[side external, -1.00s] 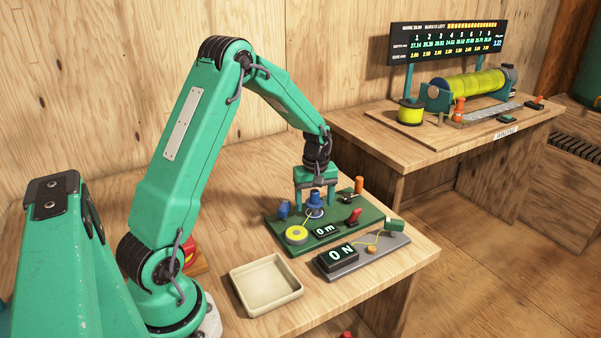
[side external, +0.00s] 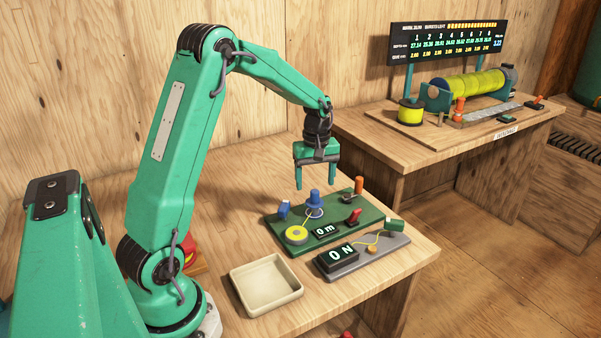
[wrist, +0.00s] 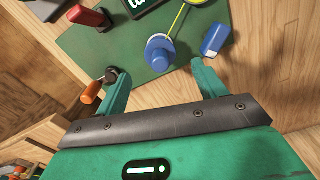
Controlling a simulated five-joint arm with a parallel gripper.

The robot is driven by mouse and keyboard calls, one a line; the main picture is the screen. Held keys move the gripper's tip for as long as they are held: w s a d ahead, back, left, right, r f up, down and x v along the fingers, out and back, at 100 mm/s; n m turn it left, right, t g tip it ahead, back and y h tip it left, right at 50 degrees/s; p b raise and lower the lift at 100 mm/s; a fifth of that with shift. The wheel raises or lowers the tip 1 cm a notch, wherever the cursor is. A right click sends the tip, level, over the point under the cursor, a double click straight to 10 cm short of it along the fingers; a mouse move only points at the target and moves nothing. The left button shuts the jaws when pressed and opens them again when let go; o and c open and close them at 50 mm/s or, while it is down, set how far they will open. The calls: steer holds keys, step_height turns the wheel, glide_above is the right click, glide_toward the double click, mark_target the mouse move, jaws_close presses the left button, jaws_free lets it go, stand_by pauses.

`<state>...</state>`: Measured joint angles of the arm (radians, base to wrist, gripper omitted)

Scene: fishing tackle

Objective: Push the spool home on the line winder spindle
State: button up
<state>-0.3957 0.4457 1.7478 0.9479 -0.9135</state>
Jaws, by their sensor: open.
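A blue spool (side external: 314,200) stands upright on the line winder's green base plate (side external: 283,226), its spindle hidden beneath it. A yellow line runs to it from a yellow reel (side external: 297,234). My gripper (side external: 316,188) is open and empty, just above the spool, with one finger to each side of it in the picture. The blue spool also shows in the wrist view (wrist: 159,52), between and beyond my open fingers (wrist: 160,72). I cannot tell whether the spool sits fully down.
The plate carries a "0 m" display (side external: 325,231), a red lever (side external: 353,217), an orange-handled crank (side external: 359,186) and a blue block (side external: 284,209). A grey gauge reading "0 N" (side external: 338,257) lies in front. An empty cream tray (side external: 266,307) stands front left.

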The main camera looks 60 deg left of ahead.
steer(key=shift+r, duration=0.35)
steer(key=shift+d+r, duration=0.1)
stand_by(0.3)
steer(key=shift+s+d+r, duration=0.1)
steer(key=shift+d+r, duration=0.05)
steer(key=shift+r, duration=0.05)
steer(key=s+d+r+m+t, duration=0.2)
steer(key=s+d+r+m, duration=0.4)
steer(key=s, duration=0.4)
steer(key=s+d+r+m+t, duration=0.3)
steer(key=s+d+r+m, duration=0.3)
steer(key=s+d+m, duration=0.3)
steer(key=shift+s+d+r+t, duration=0.35)
steer(key=shift+s+d, duration=0.35)
steer(key=shift+d, duration=0.55)
